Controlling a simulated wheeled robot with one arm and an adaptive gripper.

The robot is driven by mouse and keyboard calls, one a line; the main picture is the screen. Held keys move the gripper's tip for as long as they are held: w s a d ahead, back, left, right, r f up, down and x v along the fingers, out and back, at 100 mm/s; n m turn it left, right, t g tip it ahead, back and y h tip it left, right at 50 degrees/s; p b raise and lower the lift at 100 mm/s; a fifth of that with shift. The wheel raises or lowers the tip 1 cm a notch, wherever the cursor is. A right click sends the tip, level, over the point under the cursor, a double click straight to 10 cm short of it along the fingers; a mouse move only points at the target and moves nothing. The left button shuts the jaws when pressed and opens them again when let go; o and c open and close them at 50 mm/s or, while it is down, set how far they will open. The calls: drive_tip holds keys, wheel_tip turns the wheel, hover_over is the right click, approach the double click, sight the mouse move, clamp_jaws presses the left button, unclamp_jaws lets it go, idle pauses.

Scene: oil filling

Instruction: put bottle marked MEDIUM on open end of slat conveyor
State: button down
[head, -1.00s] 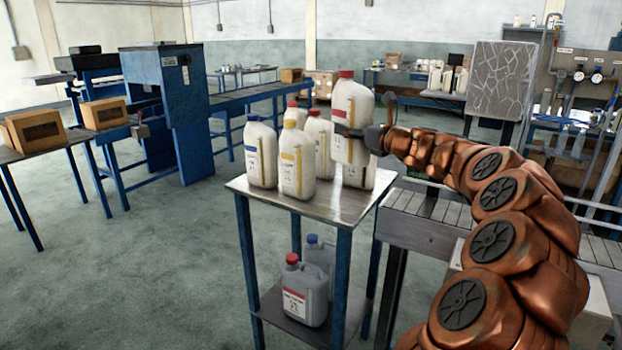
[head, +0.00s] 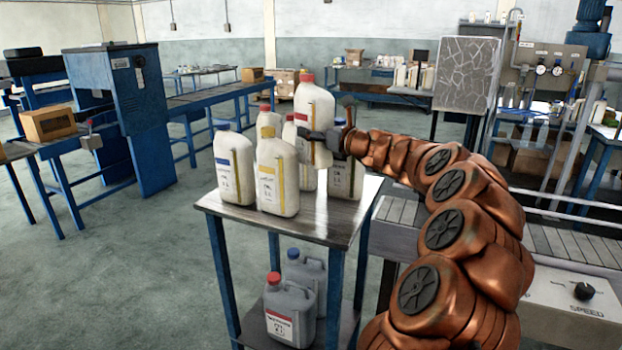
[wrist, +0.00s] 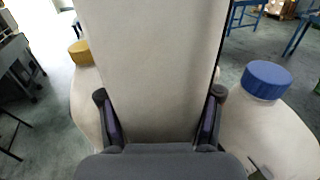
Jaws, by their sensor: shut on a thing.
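My gripper (head: 322,137) is shut on a white bottle with a red cap (head: 313,108) and holds it upright, raised above the small table (head: 325,226). In the wrist view the held bottle (wrist: 155,65) fills the middle, between the fingers. Its label wording is too small to read. White bottles stand on the table: one with a blue cap (head: 234,168), one with a yellow cap (head: 277,178), and others partly hidden behind, including one (head: 344,180) below my gripper. The slat conveyor (head: 555,245) runs at right, partly hidden by my arm.
A control box marked SPEED (head: 565,305) sits at the conveyor's front. Grey jugs (head: 291,314) stand on the table's lower shelf. At left are a blue machine (head: 125,110) and a cardboard box (head: 48,124). The floor at front left is clear.

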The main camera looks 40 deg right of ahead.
wheel_tip(320, 180, down, 13)
drive_tip(key=shift+r+b, duration=0.15)
drive_tip(key=shift+b, duration=0.5)
drive_tip(key=shift+c, duration=1.1)
unclamp_jaws()
drive_tip(key=s, duration=0.3)
drive_tip(key=s+d, duration=0.1)
drive_tip(key=s, duration=0.3)
drive_tip(key=s+d, duration=0.1)
drive_tip(key=s, duration=0.2)
drive_tip(key=shift+s, duration=1)
